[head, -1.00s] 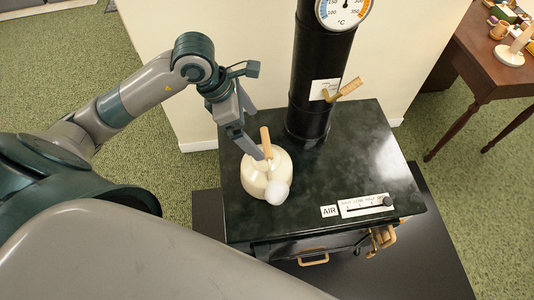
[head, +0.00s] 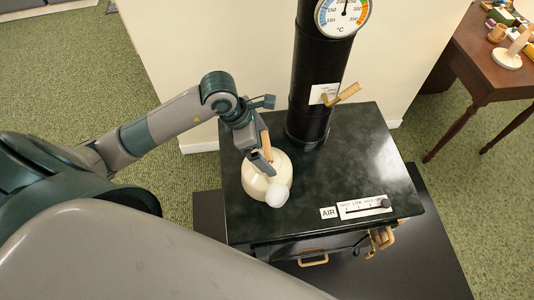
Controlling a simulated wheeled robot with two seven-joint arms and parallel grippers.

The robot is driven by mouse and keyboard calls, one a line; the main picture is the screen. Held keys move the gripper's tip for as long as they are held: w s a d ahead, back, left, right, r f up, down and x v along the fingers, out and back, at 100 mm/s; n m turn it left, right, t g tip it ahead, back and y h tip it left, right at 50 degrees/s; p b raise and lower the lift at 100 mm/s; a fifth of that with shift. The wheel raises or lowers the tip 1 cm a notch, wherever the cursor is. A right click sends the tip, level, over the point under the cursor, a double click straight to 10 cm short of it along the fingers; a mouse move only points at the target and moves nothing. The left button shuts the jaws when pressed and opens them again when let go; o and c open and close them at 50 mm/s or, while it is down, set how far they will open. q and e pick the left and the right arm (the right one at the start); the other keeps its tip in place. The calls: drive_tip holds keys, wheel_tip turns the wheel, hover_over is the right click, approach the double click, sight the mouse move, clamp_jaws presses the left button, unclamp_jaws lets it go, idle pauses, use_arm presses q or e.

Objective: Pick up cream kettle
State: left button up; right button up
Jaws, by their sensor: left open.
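The cream kettle (head: 256,183) stands on the left part of the black stove top (head: 330,170). Its wooden handle (head: 265,143) rises above the lid, and a round white end faces the front right. My left gripper (head: 263,160) is over the kettle beside the handle, its fingers open and pointing down. A finger overlaps the handle in the view, and I cannot tell whether it touches. My right gripper is not in view.
A black stovepipe (head: 312,85) with a round temperature gauge (head: 343,14) and a wooden-handled lever (head: 345,95) rises behind the kettle. An air slider plate (head: 362,206) lies at the front right. A wooden table (head: 480,60) with small items stands at the right.

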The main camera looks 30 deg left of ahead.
sight(277, 161)
use_arm(q)
drive_tip(key=shift+p+x, duration=0.65)
drive_tip(key=shift+x, duration=2.05)
drive_tip(key=shift+c, duration=0.6)
drive_tip(key=shift+w, duration=0.1)
drive_tip(key=c, duration=1.6)
